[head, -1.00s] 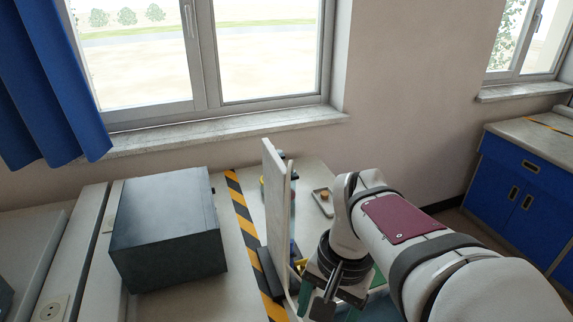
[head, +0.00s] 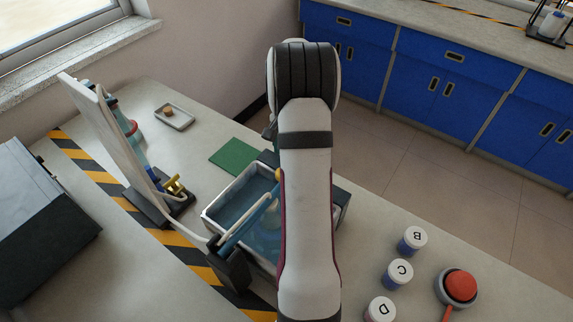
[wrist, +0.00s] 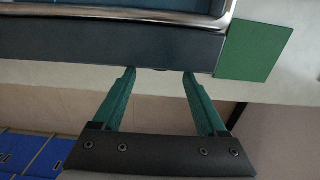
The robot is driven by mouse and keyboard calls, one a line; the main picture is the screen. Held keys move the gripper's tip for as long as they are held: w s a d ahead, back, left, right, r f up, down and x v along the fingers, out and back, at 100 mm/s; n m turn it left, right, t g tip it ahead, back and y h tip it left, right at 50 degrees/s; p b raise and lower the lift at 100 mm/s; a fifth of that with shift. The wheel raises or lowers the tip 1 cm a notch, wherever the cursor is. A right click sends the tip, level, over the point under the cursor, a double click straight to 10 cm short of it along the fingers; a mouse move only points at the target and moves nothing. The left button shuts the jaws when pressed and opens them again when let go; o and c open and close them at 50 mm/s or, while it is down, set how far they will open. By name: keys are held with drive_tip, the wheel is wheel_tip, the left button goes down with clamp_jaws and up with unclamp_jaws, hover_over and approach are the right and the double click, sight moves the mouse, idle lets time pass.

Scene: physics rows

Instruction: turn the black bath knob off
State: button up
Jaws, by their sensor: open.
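The water bath (head: 208,219) is a pale-rimmed basin of blue water with a dark body, partly hidden behind my arm in the head view. In the wrist view its dark side wall (wrist: 90,43) runs across the top under a shiny rim. My gripper (wrist: 160,76) has two green fingers spread apart and empty, their tips close to the lower edge of that wall.
A green mat (head: 234,154) lies beside the bath. Lidded jars B (head: 413,240), C (head: 398,273) and D (head: 380,309) and a red button (head: 460,287) stand to the right. An upright pale board (head: 112,130) and a dark box (head: 40,225) are left. Floor lies beyond the bench.

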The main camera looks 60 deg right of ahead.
wheel_tip(320, 180, down, 6)
drive_tip(key=shift+r, duration=0.1)
clamp_jaws()
idle(0.5)
